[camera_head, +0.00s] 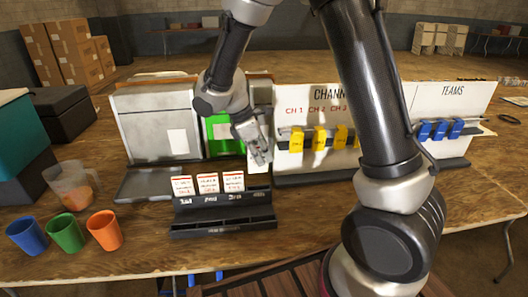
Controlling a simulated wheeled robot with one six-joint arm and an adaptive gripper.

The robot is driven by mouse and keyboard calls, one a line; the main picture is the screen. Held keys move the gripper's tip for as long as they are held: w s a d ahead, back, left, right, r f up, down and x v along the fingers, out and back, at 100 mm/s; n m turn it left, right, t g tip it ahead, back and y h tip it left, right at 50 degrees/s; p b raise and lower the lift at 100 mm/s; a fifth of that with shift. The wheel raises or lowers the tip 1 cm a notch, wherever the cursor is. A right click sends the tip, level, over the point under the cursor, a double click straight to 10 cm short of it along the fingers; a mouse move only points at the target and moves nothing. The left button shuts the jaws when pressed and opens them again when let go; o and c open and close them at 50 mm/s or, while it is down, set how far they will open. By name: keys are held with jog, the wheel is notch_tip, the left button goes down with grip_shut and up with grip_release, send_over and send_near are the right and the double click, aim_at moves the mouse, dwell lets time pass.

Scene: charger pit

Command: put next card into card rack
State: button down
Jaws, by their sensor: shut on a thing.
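The dark card rack (222,223) stands at the front middle of the table, with place labels along its front. Three white cards with red and dark print stand upright in it: the left card (182,187), the middle card (208,184) and the right card (233,182). My gripper (259,158) points down just above the rack's right end, over the fourth place. It is shut on a pale card (257,166), mostly hidden by the fingers. I cannot tell whether this card touches the rack.
A pitcher (73,186) and blue (27,236), green (66,233) and orange (104,230) cups stand at the left. Behind the rack are grey panels (153,125) and a channel board (290,107) with yellow items (319,139). A teams board (452,105) with blue items stands right.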

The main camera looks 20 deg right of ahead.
jog(key=shift+f, duration=3.9)
jog(key=c, duration=1.5)
grip_release()
jog(key=v, duration=1.2)
